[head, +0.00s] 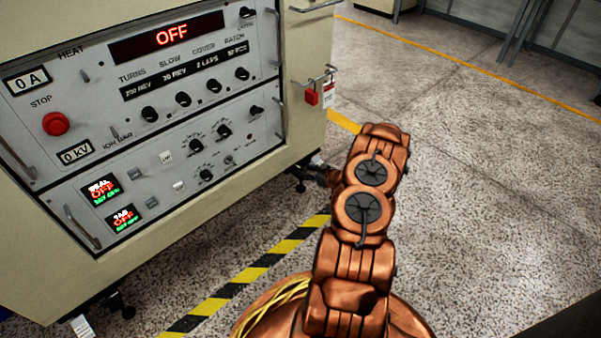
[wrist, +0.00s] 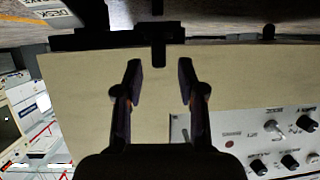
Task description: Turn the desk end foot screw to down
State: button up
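A dark foot screw (wrist: 158,45) hangs from a dark bracket under the cream cabinet. In the wrist view it shows upright between and just beyond my gripper's fingertips. My gripper (wrist: 160,85) is open, with its two dark fingers apart and nothing between them. In the head view my copper arm reaches to the cabinet's lower right corner, where a dark foot (head: 299,184) shows beside the arm; my fingertips are hard to make out there. A tag reading DESK (wrist: 52,16) shows at the upper left of the wrist view. Any contact with the screw cannot be told.
The cabinet (head: 285,190) has a panel of knobs and an OFF display (head: 172,36). Another foot (head: 122,308) is under its left end, near a white label (head: 83,326). A red lock (head: 312,97) hangs on its side. Speckled floor is clear to the right.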

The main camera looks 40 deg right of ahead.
aim_at(301, 169)
jog(key=shift+b+x, duration=0.7)
jog(key=shift+x, duration=1.35)
grip_shut()
